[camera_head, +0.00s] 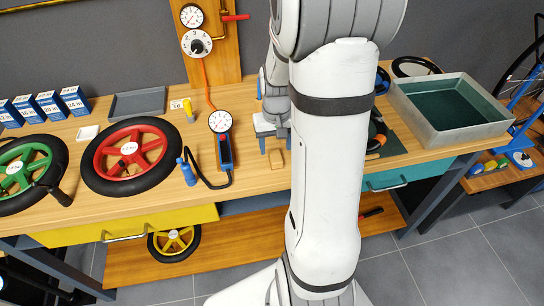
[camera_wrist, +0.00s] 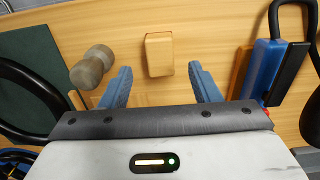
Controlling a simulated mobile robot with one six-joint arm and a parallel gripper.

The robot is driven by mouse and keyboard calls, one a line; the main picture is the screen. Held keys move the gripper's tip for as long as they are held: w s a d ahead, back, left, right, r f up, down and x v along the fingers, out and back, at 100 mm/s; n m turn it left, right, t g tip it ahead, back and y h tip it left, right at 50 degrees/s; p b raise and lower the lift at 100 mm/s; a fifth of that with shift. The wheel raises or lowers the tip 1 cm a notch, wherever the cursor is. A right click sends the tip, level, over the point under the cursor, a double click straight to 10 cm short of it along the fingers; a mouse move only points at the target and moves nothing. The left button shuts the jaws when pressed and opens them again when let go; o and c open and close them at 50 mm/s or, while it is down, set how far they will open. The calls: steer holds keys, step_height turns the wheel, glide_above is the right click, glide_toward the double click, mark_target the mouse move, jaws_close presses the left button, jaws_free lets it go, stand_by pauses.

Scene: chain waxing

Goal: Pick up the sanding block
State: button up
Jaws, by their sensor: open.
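The sanding block, a small tan wooden block, lies on the wooden workbench. In the wrist view the block (camera_wrist: 159,54) sits beyond and between the two blue fingertips of my gripper (camera_wrist: 160,70), with a clear gap on each side. In the head view the block (camera_head: 276,159) lies just in front of my gripper (camera_head: 272,142), which is low over the bench. My gripper is open and empty. My arm hides part of the bench to the right of the block in the head view.
A pump gauge (camera_head: 225,148) with a black hose lies left of the block. In the wrist view a grey-brown dumbbell-shaped piece (camera_wrist: 92,68) and a dark green mat (camera_wrist: 30,80) are at left. A red wheel (camera_head: 130,157) and a grey basin (camera_head: 450,108) stand farther off.

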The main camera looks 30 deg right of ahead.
mark_target(275, 155)
steer(key=shift+a+f, duration=0.1)
steer(key=shift+f, duration=1.7)
steer(key=shift+c, duration=0.5)
steer(key=c, duration=1)
steer(key=shift+o, duration=0.2)
step_height(275, 155, up, 10)
steer(key=shift+b, duration=0.3)
